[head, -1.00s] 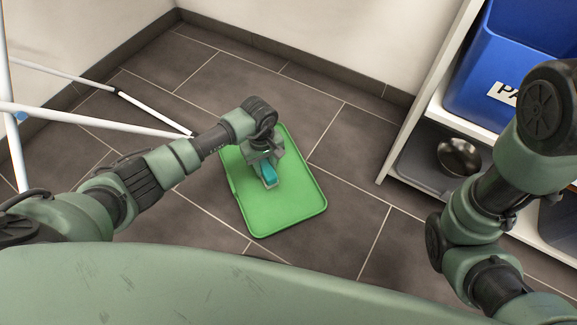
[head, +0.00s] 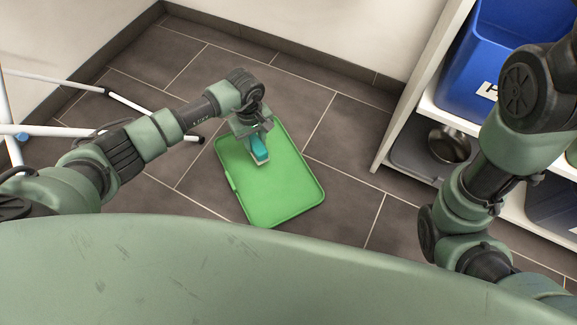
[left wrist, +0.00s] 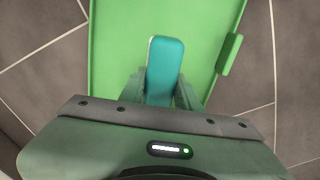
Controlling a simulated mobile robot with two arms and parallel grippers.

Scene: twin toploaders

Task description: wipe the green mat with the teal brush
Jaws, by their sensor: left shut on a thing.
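The green mat (head: 283,193) lies on the dark tiled floor in the middle of the head view. It has a raised rim and a small tab on its left side, and it also shows in the left wrist view (left wrist: 120,35). My left gripper (head: 256,146) is over the mat's upper left part and shut on the teal brush (head: 259,153). The brush sits between the two fingers in the left wrist view (left wrist: 165,68). Its underside is hidden, so I cannot tell whether it touches the mat. My right gripper is out of view; only my right arm shows.
A white shelf (head: 410,105) stands at the right with a blue bin (head: 478,65) and a metal bowl (head: 449,144) on a grey tray. A white tubular rack (head: 70,131) stands at the left. Bare floor surrounds the mat.

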